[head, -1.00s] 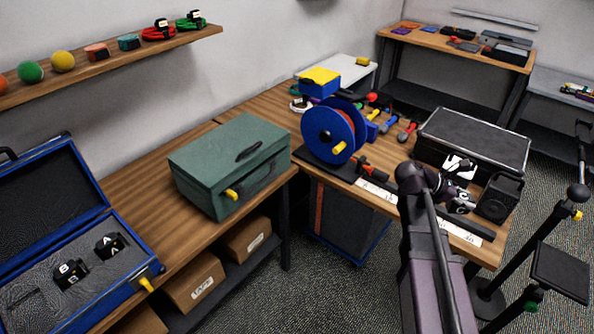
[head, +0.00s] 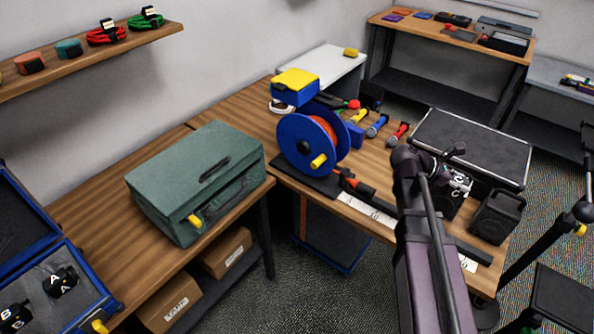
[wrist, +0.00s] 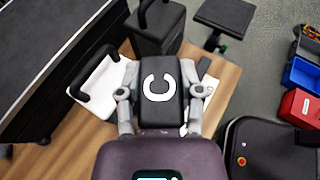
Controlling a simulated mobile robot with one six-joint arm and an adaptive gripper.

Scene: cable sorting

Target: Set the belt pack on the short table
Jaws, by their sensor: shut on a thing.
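A black belt pack (wrist: 158,88) marked with a white C is between the fingers of my gripper (wrist: 158,100) in the wrist view. My gripper is shut on it, above the right end of a wooden bench (head: 383,165). In the head view my gripper (head: 457,182) is small and partly hidden by my arm, and the pack is hard to make out. Several tables show, and I cannot tell which is the short table: a white one (head: 335,64) at the back, a wooden one (head: 400,17) at the back right and a grey one (head: 556,66) at the right.
A black flight case (head: 470,145) and a black speaker (head: 498,210) stand close to my gripper. A blue cable reel (head: 312,140), several microphones (head: 377,126) and a green case (head: 195,180) lie left. Packs A (head: 61,283) and B (head: 15,316) sit in a blue case.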

